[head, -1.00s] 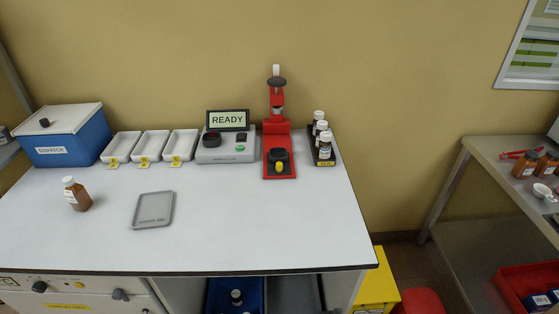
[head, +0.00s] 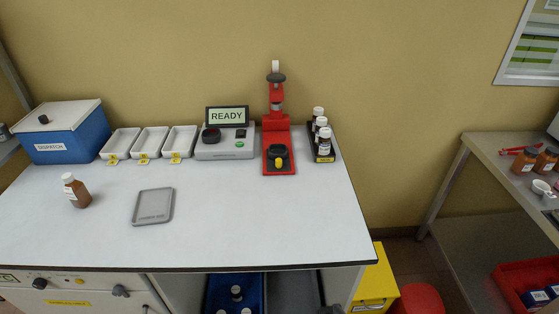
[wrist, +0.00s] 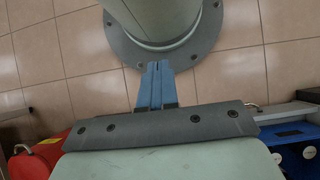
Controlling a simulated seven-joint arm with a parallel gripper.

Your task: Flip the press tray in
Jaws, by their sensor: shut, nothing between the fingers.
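The red press (head: 276,128) stands upright at the back of the white bench, right of the display unit. Its small dark round tray (head: 278,151) sits low at the front of the press base, with a yellow knob (head: 278,162) on its near side. The tray appears out in front of the press column. My gripper (wrist: 157,66) shows in the wrist view with blue fingers shut together and empty. It is over the tiled floor and my own base, away from the press. The head view does not clearly show it.
A display unit reading READY (head: 226,144) stands close left of the press. A black rack of bottles (head: 324,157) stands close right. A grey flat tray (head: 153,206) and a brown bottle (head: 77,191) are on the bench's left half. The bench in front of the press is clear.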

